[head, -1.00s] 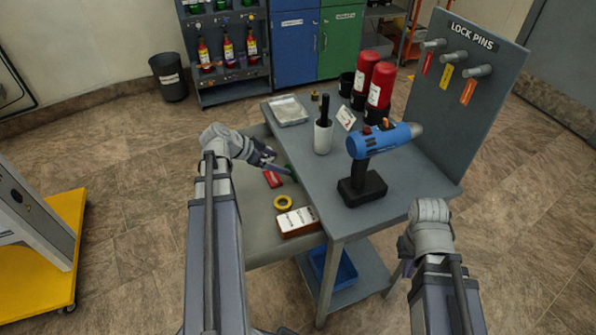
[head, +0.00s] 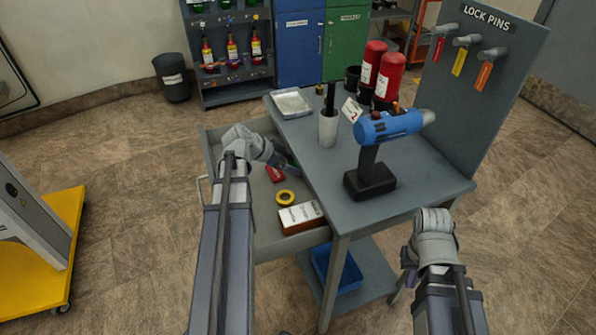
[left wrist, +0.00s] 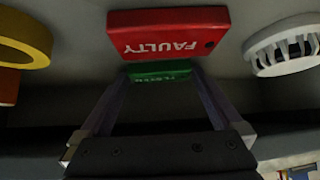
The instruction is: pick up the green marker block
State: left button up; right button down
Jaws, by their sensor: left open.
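The green marker block (left wrist: 160,70) lies in the open drawer (head: 250,234), partly behind the red FAULTY block in the left wrist view. In the head view my left gripper (head: 290,168) reaches into the drawer by the cart top's edge, and the green block is mostly hidden there. In the left wrist view my left gripper (left wrist: 160,88) is open, its two fingers pointing at the green block with one on either side. I cannot tell how deep it sits between them. My right gripper (head: 409,268) is low at the right, beside the cart, its fingers unclear.
The red FAULTY block (left wrist: 168,32) is close beside the green block; it also shows in the head view (head: 275,174). A yellow ring (head: 285,198), a labelled box (head: 301,217) and a white round part (left wrist: 283,46) share the drawer. A blue drill (head: 385,127) stands on the cart top.

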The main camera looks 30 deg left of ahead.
pick_arm(q)
jog(key=c, duration=1)
jog(key=shift+o, duration=0.2)
jog(key=shift+r, duration=0.15)
pick_arm(e)
jog(key=shift+r, duration=0.15)
